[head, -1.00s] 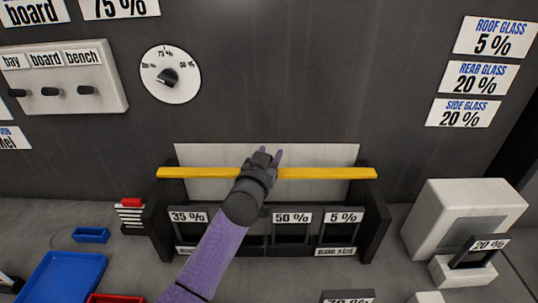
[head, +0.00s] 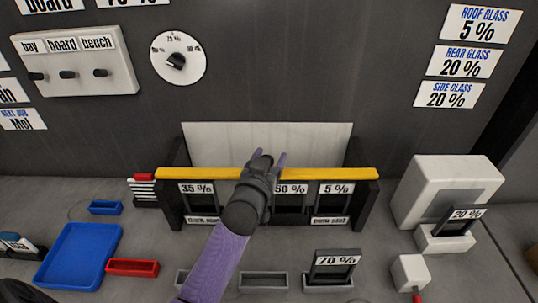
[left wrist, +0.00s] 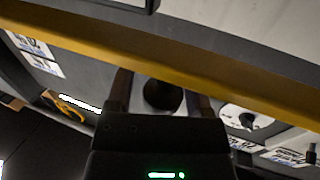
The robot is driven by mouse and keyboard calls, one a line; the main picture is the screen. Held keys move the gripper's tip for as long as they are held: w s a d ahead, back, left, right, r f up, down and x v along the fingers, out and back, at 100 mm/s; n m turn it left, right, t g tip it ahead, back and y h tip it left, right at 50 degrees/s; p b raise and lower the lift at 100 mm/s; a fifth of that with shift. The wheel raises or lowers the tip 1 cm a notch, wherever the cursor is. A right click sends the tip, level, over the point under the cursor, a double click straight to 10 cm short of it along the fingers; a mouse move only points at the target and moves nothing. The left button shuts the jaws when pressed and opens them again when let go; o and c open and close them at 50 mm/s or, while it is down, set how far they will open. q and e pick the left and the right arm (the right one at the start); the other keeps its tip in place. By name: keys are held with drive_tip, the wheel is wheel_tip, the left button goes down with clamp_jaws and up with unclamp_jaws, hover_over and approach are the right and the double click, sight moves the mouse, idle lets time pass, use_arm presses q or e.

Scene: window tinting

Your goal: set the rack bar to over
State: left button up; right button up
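The yellow rack bar (head: 330,174) lies across the full width of the dark rack (head: 367,208), just above the labels of the cards in its slots. My left gripper (head: 269,157) is at the middle of the bar, covering part of it, with its two fingers apart. In the left wrist view the bar (left wrist: 180,62) crosses diagonally at the fingertips, and the fingers (left wrist: 163,85) stand apart with a dark round shape between them. Whether they touch the bar I cannot tell. My right gripper is not in view.
Rack cards read 35 %, 50 % and 5 %; my arm hides the slot between. A 70 % card (head: 333,268) stands in front. A white machine (head: 440,188) is right, a blue tray (head: 78,255) left. The wall has a dial (head: 178,58) and a switch panel (head: 75,62).

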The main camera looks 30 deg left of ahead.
use_arm(q)
drive_tip(key=shift+o, duration=0.5)
drive_tip(key=s+d+p, duration=0.1)
drive_tip(key=s, duration=0.8)
drive_tip(key=shift+s+d, duration=0.15)
drive_tip(key=shift+s, duration=0.2)
